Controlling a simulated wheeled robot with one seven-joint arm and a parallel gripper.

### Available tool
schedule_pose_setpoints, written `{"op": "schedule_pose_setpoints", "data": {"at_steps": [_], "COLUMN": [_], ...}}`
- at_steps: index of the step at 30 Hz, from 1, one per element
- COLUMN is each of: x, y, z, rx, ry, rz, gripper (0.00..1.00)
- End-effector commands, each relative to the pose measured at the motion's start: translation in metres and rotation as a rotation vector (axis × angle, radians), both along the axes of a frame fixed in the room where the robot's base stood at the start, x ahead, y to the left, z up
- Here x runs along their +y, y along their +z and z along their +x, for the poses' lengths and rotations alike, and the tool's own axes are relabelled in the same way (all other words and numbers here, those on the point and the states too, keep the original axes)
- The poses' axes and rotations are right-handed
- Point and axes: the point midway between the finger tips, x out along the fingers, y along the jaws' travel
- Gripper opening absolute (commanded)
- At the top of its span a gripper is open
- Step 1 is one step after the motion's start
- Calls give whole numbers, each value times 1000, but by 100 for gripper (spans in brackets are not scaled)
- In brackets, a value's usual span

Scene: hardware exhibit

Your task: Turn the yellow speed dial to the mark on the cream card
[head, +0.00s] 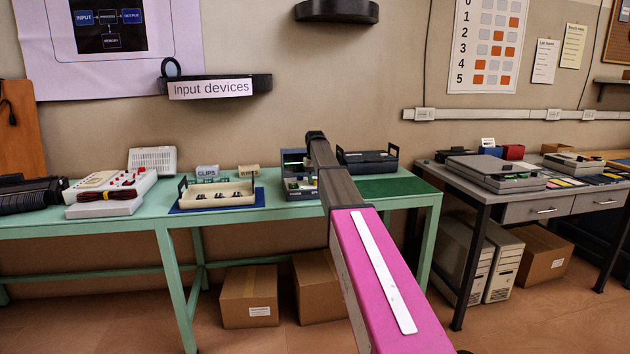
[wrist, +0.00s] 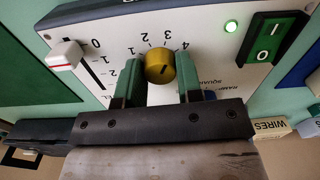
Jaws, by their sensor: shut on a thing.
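The yellow speed dial (wrist: 160,67) sits on a white panel, with numbers from 1 to 4 curving around its far side. My gripper (wrist: 158,63) has one green finger on each side of the dial and is shut on it. A dark line shows on the dial's face, but I cannot tell exactly which mark it lines up with. In the head view the device (head: 291,162) stands on the green table, partly hidden behind my arm, and the dial does not show. A cream card (head: 573,46) hangs on the wall at right; its writing is too small to read.

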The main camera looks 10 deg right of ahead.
Motion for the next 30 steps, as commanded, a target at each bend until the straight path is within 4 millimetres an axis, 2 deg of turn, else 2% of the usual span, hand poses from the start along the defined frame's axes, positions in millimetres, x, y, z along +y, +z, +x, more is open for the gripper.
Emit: {"op": "schedule_pose_setpoints", "data": {"at_steps": [10, 23, 24, 25, 26, 30], "x": [0, 0, 0, 0, 0, 0], "y": [0, 0, 0, 0, 0, 0], "z": [0, 0, 0, 0, 0, 0], "rx": [0, 0, 0, 0, 0, 0], "ry": [106, 115, 114, 114, 114, 114], "rz": [0, 0, 0, 0, 0, 0], "gripper": [10, 10, 43, 53, 59, 59]}}
